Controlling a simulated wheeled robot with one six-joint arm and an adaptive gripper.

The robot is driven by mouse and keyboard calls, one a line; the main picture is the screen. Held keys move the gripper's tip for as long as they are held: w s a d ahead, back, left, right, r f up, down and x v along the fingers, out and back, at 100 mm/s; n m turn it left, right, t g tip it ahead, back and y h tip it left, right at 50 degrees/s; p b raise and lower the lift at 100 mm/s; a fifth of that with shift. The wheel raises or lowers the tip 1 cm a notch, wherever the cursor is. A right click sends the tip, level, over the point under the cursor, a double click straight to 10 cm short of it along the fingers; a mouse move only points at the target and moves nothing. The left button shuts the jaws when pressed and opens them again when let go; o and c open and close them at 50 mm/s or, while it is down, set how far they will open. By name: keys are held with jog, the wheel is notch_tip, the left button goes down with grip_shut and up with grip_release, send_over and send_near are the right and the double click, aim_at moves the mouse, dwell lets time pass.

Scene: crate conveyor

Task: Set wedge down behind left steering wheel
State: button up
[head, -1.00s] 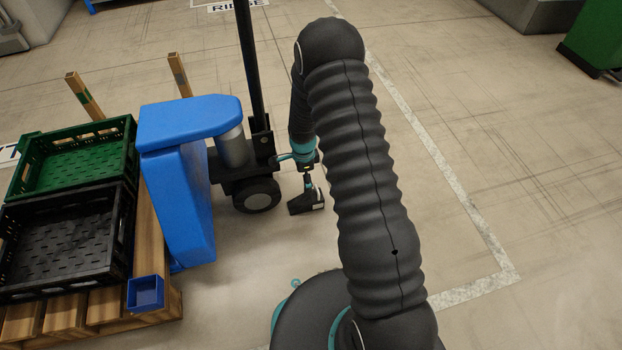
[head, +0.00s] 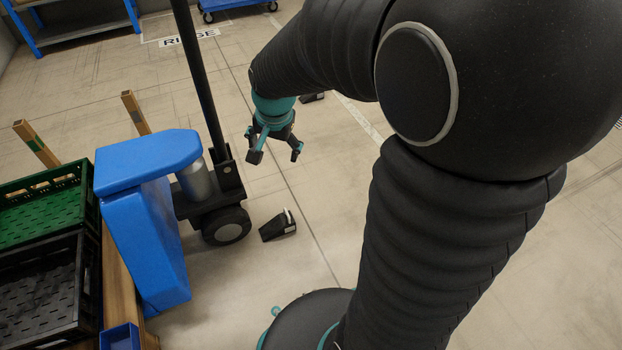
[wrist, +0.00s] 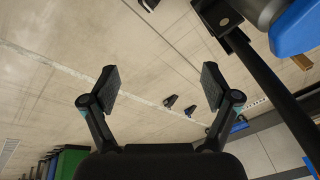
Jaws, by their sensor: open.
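A black wedge (head: 278,225) with a pale end lies on the floor just right of the black wheel (head: 226,226), with a small gap between them. Part of a wedge also shows at the top edge of the wrist view (wrist: 148,4). My gripper (head: 276,157) is open and empty, raised above the floor and apart from the wedge. The wheel is under the blue vehicle (head: 165,215) with a dark mast. I see no second steering wheel in the head view.
Another dark block (head: 312,97) lies on the floor beyond my arm. The wrist view shows two small dark blocks, one at the left (wrist: 170,101). Green (head: 45,210) and black crates (head: 45,285) stand at the left.

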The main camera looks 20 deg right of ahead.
jog(key=s+r+n+t, duration=0.1)
jog(key=s+r+n, duration=0.3)
jog(key=s, duration=0.5)
jog(key=s+r+n+t, duration=0.1)
jog(key=s+r+n, duration=0.3)
jog(key=s, duration=0.6)
jog(key=shift+s+d+r, duration=0.15)
jog(key=shift+d+r, duration=0.05)
jog(key=shift+r, duration=0.4)
